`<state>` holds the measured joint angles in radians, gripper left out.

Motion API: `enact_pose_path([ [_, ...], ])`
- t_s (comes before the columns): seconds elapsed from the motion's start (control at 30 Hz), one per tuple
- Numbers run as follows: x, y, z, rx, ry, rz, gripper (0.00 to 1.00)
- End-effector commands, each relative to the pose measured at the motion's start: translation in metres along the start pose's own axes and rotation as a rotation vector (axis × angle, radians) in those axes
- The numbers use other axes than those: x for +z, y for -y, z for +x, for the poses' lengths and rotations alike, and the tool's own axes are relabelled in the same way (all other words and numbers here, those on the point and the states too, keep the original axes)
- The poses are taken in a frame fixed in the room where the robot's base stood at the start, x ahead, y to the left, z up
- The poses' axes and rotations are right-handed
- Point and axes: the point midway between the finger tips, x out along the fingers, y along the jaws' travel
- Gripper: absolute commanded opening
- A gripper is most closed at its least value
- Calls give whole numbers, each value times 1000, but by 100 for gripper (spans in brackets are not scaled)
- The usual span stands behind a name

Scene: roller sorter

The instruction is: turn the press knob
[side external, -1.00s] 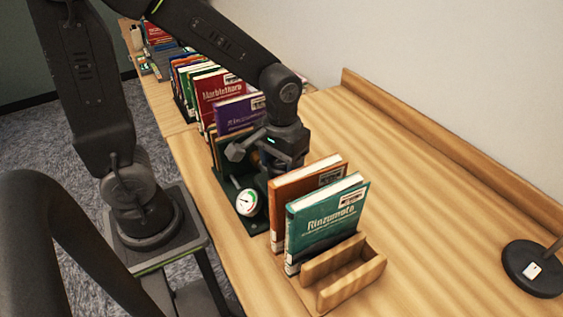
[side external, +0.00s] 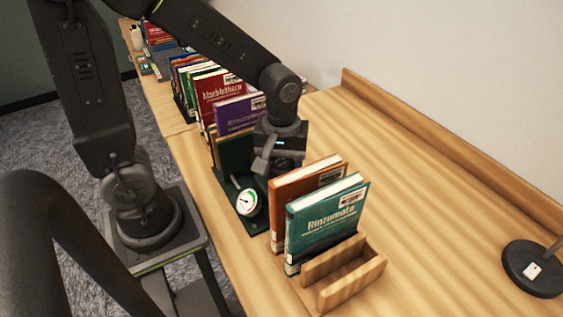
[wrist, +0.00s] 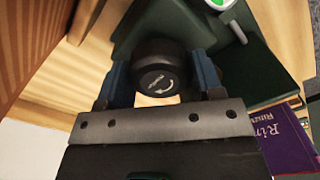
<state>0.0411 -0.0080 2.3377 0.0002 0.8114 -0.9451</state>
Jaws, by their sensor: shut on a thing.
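The press knob (wrist: 158,76) is black and round, with a curved arrow and small lettering on its face. In the wrist view it sits between the two blue fingers of my gripper (wrist: 160,72), which is shut on its sides. The press is dark green (side external: 234,155), with a white dial gauge (side external: 247,202) on its near side. In the side view my gripper hides the knob, and its fingertips are hidden behind the orange book.
A purple book (side external: 238,114) and several others stand behind the press. The table's right side is mostly clear, with a dark lamp base (side external: 533,268).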

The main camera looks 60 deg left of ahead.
Motion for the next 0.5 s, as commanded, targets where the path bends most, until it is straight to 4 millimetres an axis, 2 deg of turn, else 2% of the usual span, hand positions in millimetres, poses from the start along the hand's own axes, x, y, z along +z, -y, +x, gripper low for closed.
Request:
enact_pose_path([
  [0.37,1,0,0,-2,2,-4,37],
  [0.4,1,0,0,-2,2,-4,63],
  [0.5,1,0,0,-1,2,-4,72],
])
